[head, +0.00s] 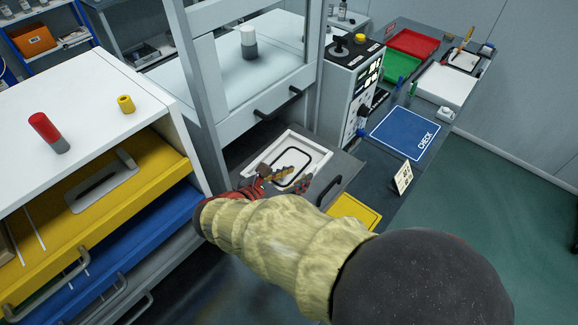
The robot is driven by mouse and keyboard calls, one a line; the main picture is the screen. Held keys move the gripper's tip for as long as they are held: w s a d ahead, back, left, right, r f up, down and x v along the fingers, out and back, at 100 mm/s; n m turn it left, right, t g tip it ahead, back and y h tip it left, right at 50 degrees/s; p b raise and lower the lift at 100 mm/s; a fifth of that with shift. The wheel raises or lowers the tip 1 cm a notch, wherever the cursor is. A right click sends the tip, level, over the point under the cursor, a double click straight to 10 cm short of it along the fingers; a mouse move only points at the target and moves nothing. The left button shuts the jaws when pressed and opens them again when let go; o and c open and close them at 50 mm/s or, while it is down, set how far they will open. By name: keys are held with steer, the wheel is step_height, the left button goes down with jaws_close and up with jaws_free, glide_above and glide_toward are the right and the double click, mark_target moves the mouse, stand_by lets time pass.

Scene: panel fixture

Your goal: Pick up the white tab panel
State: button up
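A white panel (318,153) with a black rounded-rectangle line on its face lies flat on a dark grey surface below the press-like frame. It looks like the white tab panel, but no tab can be made out. My gripper (295,178) is over the near part of this panel, with gold and dark fingers pointing across it.
A control box (348,95) stands right of the panel. The frame's black handle (279,104) is just behind. A blue CHECK mat (405,133), a red tray (412,43) and a green tray (400,66) are on the right bench. An open yellow drawer (130,205) is at left.

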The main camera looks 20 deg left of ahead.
mark_target(309, 170)
steer(key=b+x, duration=0.2)
steer(key=x, duration=0.5)
steer(key=shift+w+d+f, duration=0.1)
steer(key=shift+w+f, duration=0.05)
steer(key=shift+c, duration=0.2)
steer(key=c, duration=0.7)
jaws_close()
